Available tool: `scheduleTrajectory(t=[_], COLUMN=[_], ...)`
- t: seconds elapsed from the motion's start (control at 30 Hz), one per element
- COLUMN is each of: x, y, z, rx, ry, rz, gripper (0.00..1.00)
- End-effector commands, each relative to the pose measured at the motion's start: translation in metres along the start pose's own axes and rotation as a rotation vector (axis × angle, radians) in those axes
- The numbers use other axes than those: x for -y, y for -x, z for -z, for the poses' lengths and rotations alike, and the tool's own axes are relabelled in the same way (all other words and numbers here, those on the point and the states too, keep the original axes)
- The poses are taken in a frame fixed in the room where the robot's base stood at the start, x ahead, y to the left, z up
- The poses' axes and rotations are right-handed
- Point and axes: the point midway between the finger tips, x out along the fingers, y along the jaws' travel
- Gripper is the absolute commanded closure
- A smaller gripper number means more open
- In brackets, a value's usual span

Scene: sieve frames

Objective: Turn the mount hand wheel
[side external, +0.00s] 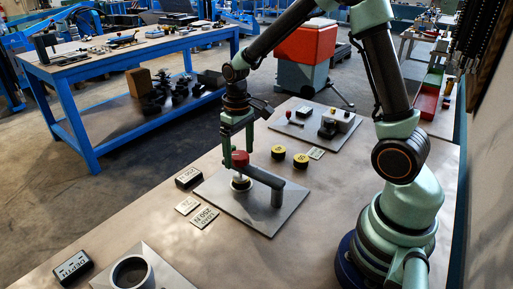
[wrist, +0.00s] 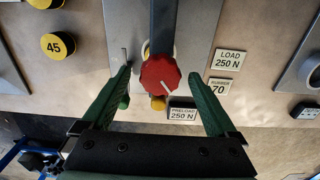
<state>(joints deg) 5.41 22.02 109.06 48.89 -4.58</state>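The mount hand wheel is a red knob with a lobed edge and a pale line on its face; it shows in the side view (side external: 240,158) and the wrist view (wrist: 160,75). It sits at the end of a dark grey arm (side external: 262,174) that stands on a flat grey plate (side external: 236,215). Beneath it is a pale round piece (side external: 240,183). My gripper (side external: 238,148) points down over the wheel. In the wrist view, its green fingers (wrist: 159,82) stand apart on both sides of the wheel, with a gap visible on each side. The wheel's underside is mostly hidden.
Label plates reading LOAD 250 N (wrist: 229,60) and PRELOAD 250 N (wrist: 183,114) lie beside the plate. Two yellow-topped black caps (side external: 300,160) sit behind it. A second plate with a small fixture (side external: 338,121) is farther back. A grey cup fixture (side external: 132,272) is at the front left.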

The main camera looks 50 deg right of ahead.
Motion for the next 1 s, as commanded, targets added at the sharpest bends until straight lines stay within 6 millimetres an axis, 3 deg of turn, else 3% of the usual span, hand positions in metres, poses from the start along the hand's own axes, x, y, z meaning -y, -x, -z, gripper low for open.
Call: scheduleTrajectory(t=[0.27, 0.7, 1.0], x=[0.000, 0.000, 0.000], y=[0.012, 0.095, 0.120], z=[0.001, 0.001, 0.000], rx=[-0.004, -0.005, -0.001], ry=[0.000, 0.000, 0.000], rz=[0.000, 0.000, 0.000], gripper=[0.06, 0.06, 0.06])
